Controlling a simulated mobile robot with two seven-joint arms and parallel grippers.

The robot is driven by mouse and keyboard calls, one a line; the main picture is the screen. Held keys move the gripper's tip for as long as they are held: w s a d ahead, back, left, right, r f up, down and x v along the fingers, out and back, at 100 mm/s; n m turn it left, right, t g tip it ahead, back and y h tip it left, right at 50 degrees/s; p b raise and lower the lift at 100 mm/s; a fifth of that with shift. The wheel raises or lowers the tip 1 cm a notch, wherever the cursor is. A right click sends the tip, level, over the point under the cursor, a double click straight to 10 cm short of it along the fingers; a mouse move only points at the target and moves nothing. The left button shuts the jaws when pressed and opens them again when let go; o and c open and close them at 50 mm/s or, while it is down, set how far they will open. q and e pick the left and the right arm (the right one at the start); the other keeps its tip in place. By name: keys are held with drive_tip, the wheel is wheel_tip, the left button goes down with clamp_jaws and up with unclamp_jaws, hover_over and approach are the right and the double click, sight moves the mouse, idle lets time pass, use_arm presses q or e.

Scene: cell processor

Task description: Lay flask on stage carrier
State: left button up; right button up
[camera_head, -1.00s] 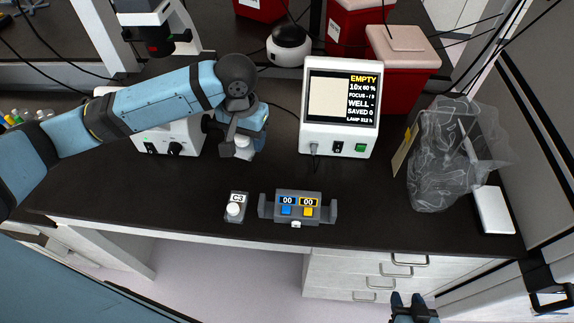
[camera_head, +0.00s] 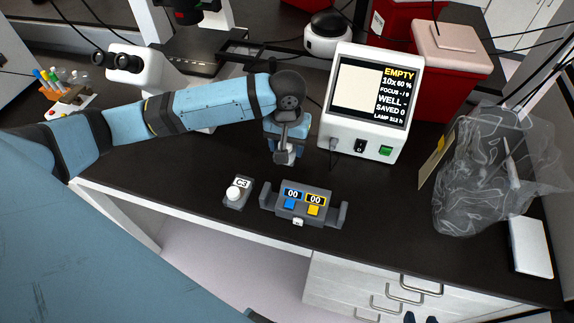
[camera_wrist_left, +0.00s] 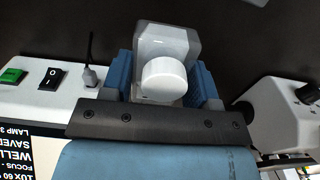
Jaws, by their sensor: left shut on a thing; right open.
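My left gripper (camera_head: 285,153) is shut on a flask, held above the bench in front of the control box. In the left wrist view the flask (camera_wrist_left: 166,40) shows its round white cap and clear, pale body between the blue fingers; its far part is hidden. The microscope (camera_head: 140,68) stands at the back left, with a dark stage (camera_head: 207,44) under its lamp column. I cannot make out a separate carrier on that stage.
The control box (camera_head: 366,100), its screen reading EMPTY, stands right of my left gripper. A small C3 block (camera_head: 238,194) and a grey two-display counter (camera_head: 304,203) sit near the front edge. A clear bag (camera_head: 490,175) and red bins (camera_head: 437,75) are at right. A tube rack (camera_head: 66,101) is far left.

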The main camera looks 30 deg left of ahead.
sight(288, 174)
use_arm(q)
wheel_tip(288, 174, down, 9)
idle(0.4)
drive_tip(key=o, duration=1.3)
drive_tip(key=shift+f, duration=0.1)
